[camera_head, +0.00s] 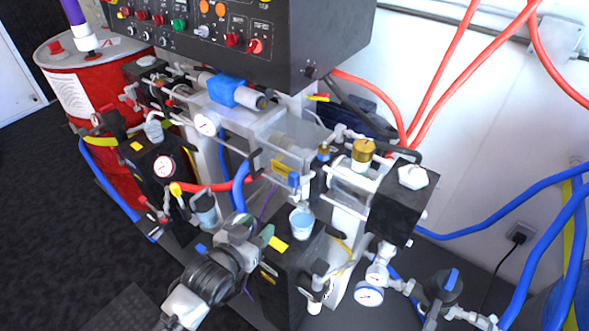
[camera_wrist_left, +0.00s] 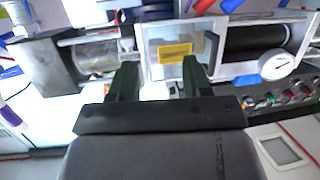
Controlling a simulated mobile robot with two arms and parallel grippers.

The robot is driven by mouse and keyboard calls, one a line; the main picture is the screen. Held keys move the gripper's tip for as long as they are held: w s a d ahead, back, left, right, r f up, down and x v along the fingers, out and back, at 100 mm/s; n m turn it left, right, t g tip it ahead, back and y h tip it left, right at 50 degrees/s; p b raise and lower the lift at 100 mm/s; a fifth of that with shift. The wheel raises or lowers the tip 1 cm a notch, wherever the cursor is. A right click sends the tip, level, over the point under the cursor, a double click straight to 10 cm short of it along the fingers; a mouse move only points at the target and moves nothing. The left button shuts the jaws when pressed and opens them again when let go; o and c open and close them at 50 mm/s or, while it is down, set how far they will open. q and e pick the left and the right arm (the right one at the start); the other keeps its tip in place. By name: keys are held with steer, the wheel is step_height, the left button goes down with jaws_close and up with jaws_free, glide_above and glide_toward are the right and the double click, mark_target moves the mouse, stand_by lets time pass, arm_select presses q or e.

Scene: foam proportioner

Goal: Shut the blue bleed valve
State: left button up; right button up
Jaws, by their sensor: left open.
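A valve with a blue handle (camera_head: 452,279) sits on a round dark body in the pipework at the lower right. A small blue piece (camera_head: 292,180) also shows by the clear middle housing; I cannot tell for certain which is the bleed valve. My left gripper (camera_head: 252,238) reaches in from the lower left, in front of the machine's middle. In the left wrist view its two dark fingers (camera_wrist_left: 158,76) are apart with nothing between them, facing a clear housing with a yellow label (camera_wrist_left: 175,51). The blue-handled valve is well to its right in the head view. My right gripper is not seen.
The black control box (camera_head: 330,40) overhangs the machine. A red drum (camera_head: 97,98) stands at left. Black pump blocks (camera_head: 283,262), gauges (camera_head: 368,294) and red and blue hoses (camera_head: 500,235) crowd the front and right. Dark floor at lower left is open.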

mark_target(292, 179)
arm_select(q)
steer(key=s+d+r+m+t+h, duration=0.1)
steer(key=s+d+r+m+h, duration=0.15)
steer(key=r, duration=0.95)
steer(key=shift+n+h, duration=0.35)
steer(key=shift+h, duration=0.1)
steer(key=x, duration=1.1)
steer(key=shift+s+d+p, duration=0.1)
steer(key=shift+d+p, duration=0.1)
steer(key=shift+p, duration=0.1)
jaws_close()
